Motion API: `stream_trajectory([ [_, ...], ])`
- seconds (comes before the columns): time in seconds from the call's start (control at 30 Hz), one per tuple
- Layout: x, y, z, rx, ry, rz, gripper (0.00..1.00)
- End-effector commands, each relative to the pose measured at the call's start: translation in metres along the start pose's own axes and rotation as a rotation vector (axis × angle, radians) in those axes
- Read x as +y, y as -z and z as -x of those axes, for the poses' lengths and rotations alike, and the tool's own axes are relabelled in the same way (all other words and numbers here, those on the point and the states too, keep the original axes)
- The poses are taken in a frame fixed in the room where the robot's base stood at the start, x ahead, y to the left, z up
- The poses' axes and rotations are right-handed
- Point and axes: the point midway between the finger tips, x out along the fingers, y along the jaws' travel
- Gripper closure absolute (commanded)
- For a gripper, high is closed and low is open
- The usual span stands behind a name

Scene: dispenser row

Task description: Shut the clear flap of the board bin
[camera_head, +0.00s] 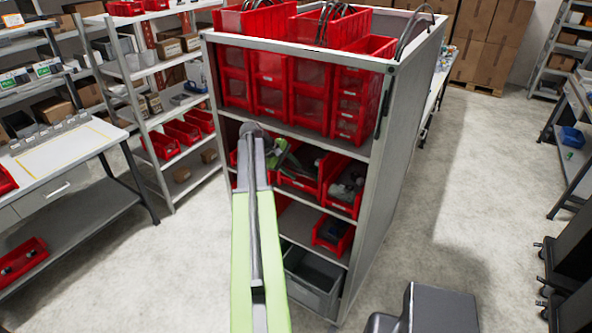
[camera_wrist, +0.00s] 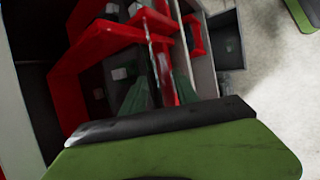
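Red bins with clear fronts (camera_head: 270,85) fill the upper part of a grey cabinet; I cannot tell which is the board bin or whether its flap is open. Open red bins (camera_head: 300,182) with grey and dark parts stand on the shelf below. My gripper (camera_head: 290,158) reaches in at that lower shelf, partly hidden by my arm. In the wrist view my gripper (camera_wrist: 160,90) has two dark green fingers spread apart, with a red bin wall (camera_wrist: 165,55) showing between and beyond them. I see nothing held. The picture is dark, and contact cannot be told.
The cabinet's side wall (camera_head: 405,150) stands right of my arm. A lower shelf holds a small red bin (camera_head: 333,232), above a grey crate (camera_head: 313,280). A workbench (camera_head: 70,150) and shelving (camera_head: 160,110) stand left. The floor (camera_head: 470,210) at right is clear.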

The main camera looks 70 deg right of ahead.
Motion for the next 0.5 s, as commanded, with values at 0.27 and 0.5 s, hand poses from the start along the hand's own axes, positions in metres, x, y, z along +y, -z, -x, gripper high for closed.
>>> stream_trajectory([
  [0.27,0.005,-0.003,0.077,0.000,-0.001,0.002,0.64],
  [0.5,0.002,-0.001,0.099,-0.001,0.000,0.000,0.64],
])
